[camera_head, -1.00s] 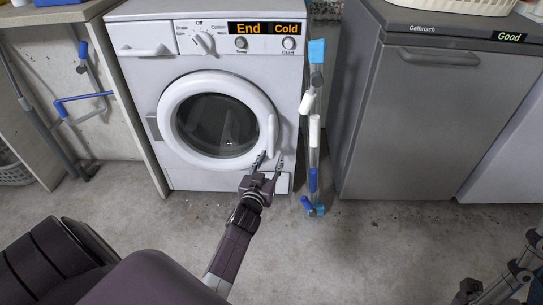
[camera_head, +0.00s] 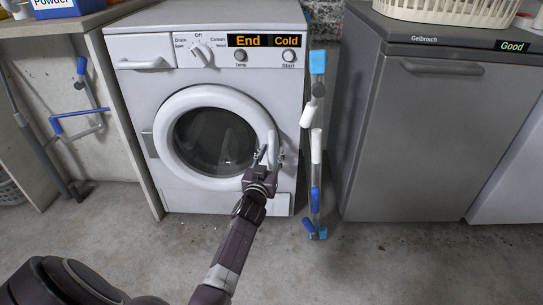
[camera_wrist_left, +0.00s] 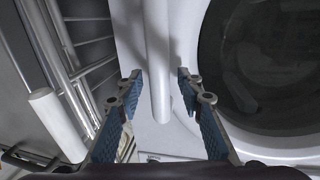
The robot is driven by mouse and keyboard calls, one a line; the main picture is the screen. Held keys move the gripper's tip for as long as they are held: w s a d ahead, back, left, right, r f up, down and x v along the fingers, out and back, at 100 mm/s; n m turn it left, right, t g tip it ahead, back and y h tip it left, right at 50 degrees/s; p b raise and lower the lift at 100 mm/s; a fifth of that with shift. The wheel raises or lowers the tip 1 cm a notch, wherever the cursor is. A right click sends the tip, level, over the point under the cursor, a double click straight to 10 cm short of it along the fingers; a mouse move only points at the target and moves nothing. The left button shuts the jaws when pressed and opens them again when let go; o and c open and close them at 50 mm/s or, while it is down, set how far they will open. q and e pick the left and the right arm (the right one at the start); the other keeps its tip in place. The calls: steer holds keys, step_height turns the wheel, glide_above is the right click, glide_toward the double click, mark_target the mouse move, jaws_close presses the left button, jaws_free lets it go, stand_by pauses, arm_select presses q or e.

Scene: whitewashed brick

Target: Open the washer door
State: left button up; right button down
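The white washer (camera_head: 143,95) stands at upper middle in the head view, and its panel reads "End" and "Cold". Its round door (camera_head: 162,138), with a white ring and dark glass, looks shut. The white vertical handle (camera_head: 271,146) is on the door's right side. My left gripper (camera_head: 270,157) is open at the handle's lower part, one finger on each side. In the left wrist view, the handle (camera_wrist_left: 157,50) stands between the open fingers (camera_wrist_left: 160,82), with gaps visible on both sides. The dark glass (camera_wrist_left: 265,60) is at the right there. My right gripper is not in view.
A folding rack (camera_head: 316,145) with blue and white parts stands close to the washer's right side. A grey Gelbrisch appliance (camera_head: 420,140) is further right. A counter (camera_head: 60,24) is at the left. The concrete floor (camera_head: 380,265) in front is clear.

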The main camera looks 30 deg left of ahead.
arm_select(q)
jaws_close()
steer(key=shift+s, duration=0.2)
stand_by(0.4)
